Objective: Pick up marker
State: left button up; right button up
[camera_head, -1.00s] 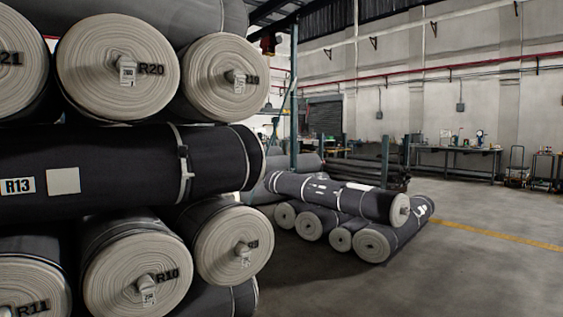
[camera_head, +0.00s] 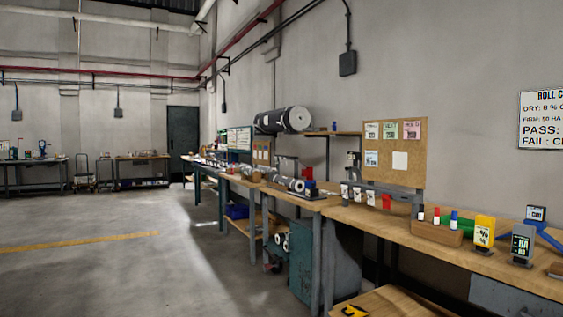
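Several small upright pieces that look like markers stand in a wooden block (camera_head: 430,235) on the workbench at the right. One has a black top (camera_head: 421,212), one a red top (camera_head: 436,215) and one a blue top (camera_head: 454,219). They are small in the view, so I cannot be sure of their details. Neither of my grippers is in view.
A long wooden workbench (camera_head: 385,222) runs along the right wall. A yellow device (camera_head: 484,231) and a dark meter (camera_head: 522,244) stand right of the block. A green cabinet (camera_head: 312,262) stands below the bench. The concrete floor (camera_head: 130,265) at left is open.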

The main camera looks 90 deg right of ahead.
aim_at(453, 221)
jog(key=z, duration=3.65)
jog(key=i+l+z, duration=0.1)
jog(key=i, duration=0.45)
jog(key=i+l+z, duration=0.15)
jog(key=i, duration=0.4)
